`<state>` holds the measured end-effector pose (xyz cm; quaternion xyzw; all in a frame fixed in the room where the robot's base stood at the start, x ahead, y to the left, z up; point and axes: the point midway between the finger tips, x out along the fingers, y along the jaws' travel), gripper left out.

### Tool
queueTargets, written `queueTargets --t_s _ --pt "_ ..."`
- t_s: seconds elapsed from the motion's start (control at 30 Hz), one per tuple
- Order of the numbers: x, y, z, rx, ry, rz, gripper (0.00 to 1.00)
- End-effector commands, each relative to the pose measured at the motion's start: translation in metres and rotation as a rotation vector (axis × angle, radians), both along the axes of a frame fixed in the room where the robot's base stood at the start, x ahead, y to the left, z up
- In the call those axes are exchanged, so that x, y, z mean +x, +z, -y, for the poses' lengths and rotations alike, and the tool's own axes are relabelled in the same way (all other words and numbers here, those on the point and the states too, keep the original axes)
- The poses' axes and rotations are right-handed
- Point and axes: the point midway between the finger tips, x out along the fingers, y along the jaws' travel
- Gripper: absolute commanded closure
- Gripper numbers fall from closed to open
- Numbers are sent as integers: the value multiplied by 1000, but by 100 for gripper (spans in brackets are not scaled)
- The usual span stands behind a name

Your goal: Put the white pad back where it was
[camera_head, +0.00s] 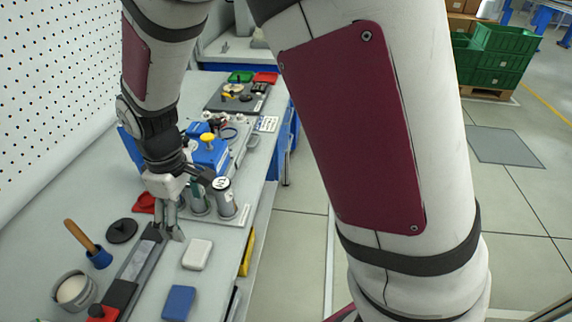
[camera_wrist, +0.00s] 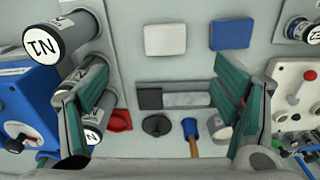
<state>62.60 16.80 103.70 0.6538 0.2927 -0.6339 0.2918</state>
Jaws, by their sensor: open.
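The white pad (camera_head: 197,254) lies flat on the grey bench, right of my gripper in the head view. It also shows near the top of the wrist view (camera_wrist: 165,40). A blue pad (camera_head: 179,302) lies near it, apart from it, and shows to its right in the wrist view (camera_wrist: 231,34). My gripper (camera_head: 171,232) is open and empty, pointing down over a long grey-and-dark strip (camera_head: 138,264). In the wrist view the strip (camera_wrist: 185,99) lies between the spread fingers, and the white pad lies beyond them, untouched. The pad's earlier place is not evident.
Metal cylinders (camera_head: 226,198) stand close behind my gripper. A black disc (camera_head: 121,230), a blue holder (camera_head: 99,258) with a wooden handle, and a grey cup (camera_head: 75,289) lie to the left. A yellow item (camera_head: 247,252) is at the bench's right edge. Bare bench surrounds the white pad.

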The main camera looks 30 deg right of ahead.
Motion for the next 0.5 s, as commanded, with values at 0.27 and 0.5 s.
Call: queueTargets --t_s 0.27,0.5 --pt "-31 101 66 66 -265 127 18" --pt "-84 161 118 120 -500 240 18"
